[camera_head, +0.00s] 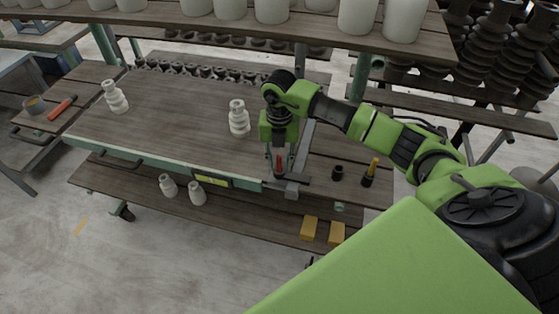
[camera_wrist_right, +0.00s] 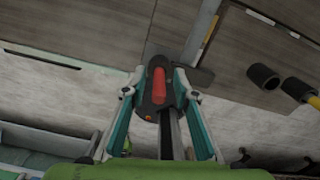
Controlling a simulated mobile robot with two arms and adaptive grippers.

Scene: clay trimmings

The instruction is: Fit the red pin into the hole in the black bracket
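The red pin (camera_wrist_right: 158,86) shows in the right wrist view between the spread fingers of my right gripper (camera_wrist_right: 157,84). Its lower part meets a dark, rounded piece that looks like the black bracket (camera_wrist_right: 147,106). I cannot tell whether the pin is seated in a hole or only in front of it. Gaps show between the pin and both fingers. In the head view my right gripper (camera_head: 279,165) points down at the table's front right corner, with the red pin (camera_head: 279,161) small between its fingers. My left gripper is in neither view.
A black socket (camera_head: 337,173) and a yellow pin (camera_head: 373,166) in another black socket stand to the right. White bottles (camera_head: 239,119) stand on the wooden table (camera_head: 170,105). Yellow blocks (camera_head: 309,228) lie on the lower shelf. A pot-laden shelf (camera_head: 320,28) overhangs the back.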

